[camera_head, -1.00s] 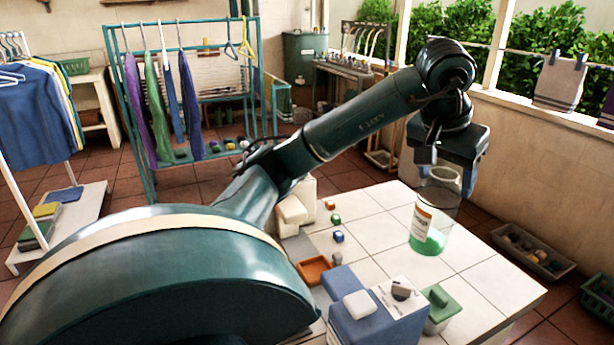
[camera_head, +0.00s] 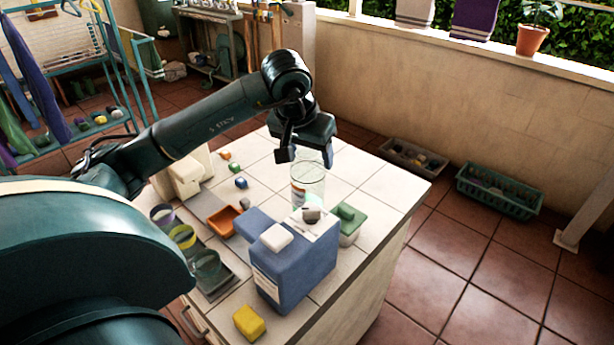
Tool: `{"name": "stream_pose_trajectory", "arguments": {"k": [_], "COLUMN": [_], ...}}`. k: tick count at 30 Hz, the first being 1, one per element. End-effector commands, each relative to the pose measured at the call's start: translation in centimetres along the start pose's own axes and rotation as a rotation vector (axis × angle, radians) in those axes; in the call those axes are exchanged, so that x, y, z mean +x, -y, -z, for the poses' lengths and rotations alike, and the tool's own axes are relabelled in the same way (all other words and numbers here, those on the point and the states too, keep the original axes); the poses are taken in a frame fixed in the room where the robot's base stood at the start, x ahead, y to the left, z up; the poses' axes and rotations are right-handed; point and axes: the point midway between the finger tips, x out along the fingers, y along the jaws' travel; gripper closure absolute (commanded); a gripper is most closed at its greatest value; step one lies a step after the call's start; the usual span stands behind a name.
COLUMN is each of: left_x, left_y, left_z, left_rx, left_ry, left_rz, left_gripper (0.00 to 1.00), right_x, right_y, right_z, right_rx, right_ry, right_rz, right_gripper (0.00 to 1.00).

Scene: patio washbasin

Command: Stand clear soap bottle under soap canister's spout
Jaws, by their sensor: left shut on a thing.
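The clear soap bottle (camera_head: 313,173) is a see-through cylinder with a partly visible orange-and-white label. My left gripper (camera_head: 307,158) is above the tiled counter, shut on the bottle's upper part and holding it upright. The bottle's base is hidden behind the blue soap canister (camera_head: 307,262), so I cannot tell whether it touches the counter. The canister stands at the near side of the counter, with a white cap (camera_head: 277,237) on top and a grey knob-like part (camera_head: 312,214) near its far end. I cannot make out the spout clearly. My right gripper is not in view.
A green block on a pale box (camera_head: 348,216) stands right of the canister. The far tiles (camera_head: 362,168) are clear. Crates (camera_head: 498,188) sit on the floor.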

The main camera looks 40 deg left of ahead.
Motion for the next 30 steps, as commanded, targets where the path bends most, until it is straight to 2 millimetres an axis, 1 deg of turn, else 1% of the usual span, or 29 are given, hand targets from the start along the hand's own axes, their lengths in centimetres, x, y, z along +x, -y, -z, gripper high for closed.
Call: {"name": "stream_pose_trajectory", "arguments": {"k": [1,7,12,15,23,27,28,30], "left_x": [0.8,2.3,4.7,5.6,5.8,6.2,6.2,6.1], "left_y": [0.0,0.0,0.0,-0.1,0.0,0.0,0.0,0.0], "left_z": [-0.4,-0.9,-2.0,-2.4,-2.4,-2.5,-2.5,-2.5], "left_rx": [0.000,-0.001,0.000,0.001,0.000,0.000,0.000,0.000], "left_ry": [0.002,-0.001,0.003,0.001,-0.003,-0.002,-0.002,-0.001], "left_rz": [0.000,-0.001,0.000,-0.001,-0.001,0.000,0.000,-0.001], "left_gripper": [0.75,0.75,0.75,0.75,0.75,0.75,0.37,0.31], "right_x": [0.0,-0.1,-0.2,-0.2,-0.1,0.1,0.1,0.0], "right_y": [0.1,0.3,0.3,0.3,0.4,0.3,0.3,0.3], "right_z": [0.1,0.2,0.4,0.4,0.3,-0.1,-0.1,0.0], "right_rx": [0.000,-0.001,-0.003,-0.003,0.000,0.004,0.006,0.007], "right_ry": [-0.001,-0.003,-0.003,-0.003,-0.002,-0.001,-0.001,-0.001], "right_rz": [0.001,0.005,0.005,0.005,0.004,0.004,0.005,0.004], "right_gripper": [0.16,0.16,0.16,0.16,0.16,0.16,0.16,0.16]}}
